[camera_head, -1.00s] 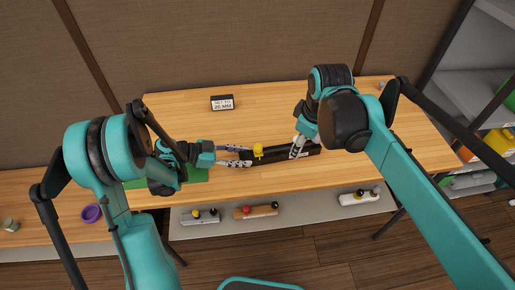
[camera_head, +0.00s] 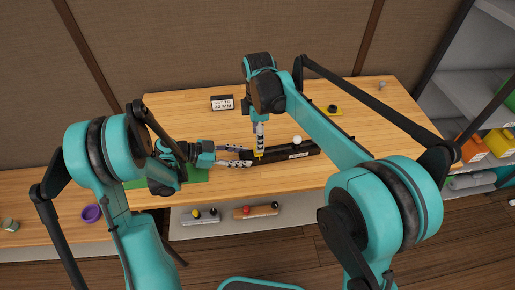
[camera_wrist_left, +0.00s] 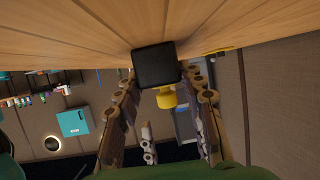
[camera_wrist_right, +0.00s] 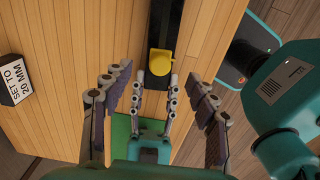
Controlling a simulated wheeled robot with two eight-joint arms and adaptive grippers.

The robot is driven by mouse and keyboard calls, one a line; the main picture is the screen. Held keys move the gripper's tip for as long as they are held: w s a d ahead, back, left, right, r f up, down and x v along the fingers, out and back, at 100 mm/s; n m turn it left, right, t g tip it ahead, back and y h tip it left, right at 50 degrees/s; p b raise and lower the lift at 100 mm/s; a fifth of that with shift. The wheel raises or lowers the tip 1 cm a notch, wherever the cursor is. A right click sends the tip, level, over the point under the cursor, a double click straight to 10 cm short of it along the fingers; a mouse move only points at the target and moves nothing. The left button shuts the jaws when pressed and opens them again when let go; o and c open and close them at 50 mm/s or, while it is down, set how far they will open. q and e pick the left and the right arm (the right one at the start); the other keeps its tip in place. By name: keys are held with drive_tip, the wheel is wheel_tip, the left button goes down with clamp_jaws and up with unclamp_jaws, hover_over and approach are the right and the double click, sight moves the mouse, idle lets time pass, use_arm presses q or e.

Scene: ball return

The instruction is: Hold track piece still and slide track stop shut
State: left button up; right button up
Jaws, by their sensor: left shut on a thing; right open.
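The black track piece (camera_head: 290,154) lies on the wooden table. My left gripper (camera_head: 247,157) is shut on its left end; the left wrist view shows the square black end (camera_wrist_left: 156,65) between the fingers. The yellow track stop (camera_wrist_right: 160,62) sits on the track near that end. In the head view the stop is mostly hidden behind my right gripper (camera_head: 259,154). The right gripper is open and points down over the stop, its fingers spread on both sides in the right wrist view. I cannot tell whether they touch it.
A white ball (camera_head: 296,140) is at the track's middle. A "SET TO 20 MM" sign (camera_head: 222,103) stands at the back. A yellow pad (camera_head: 338,111) lies back right, a green mat (camera_head: 197,175) at left.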

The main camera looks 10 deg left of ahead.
drive_tip(key=shift+f, duration=2.95)
drive_tip(key=c, duration=1)
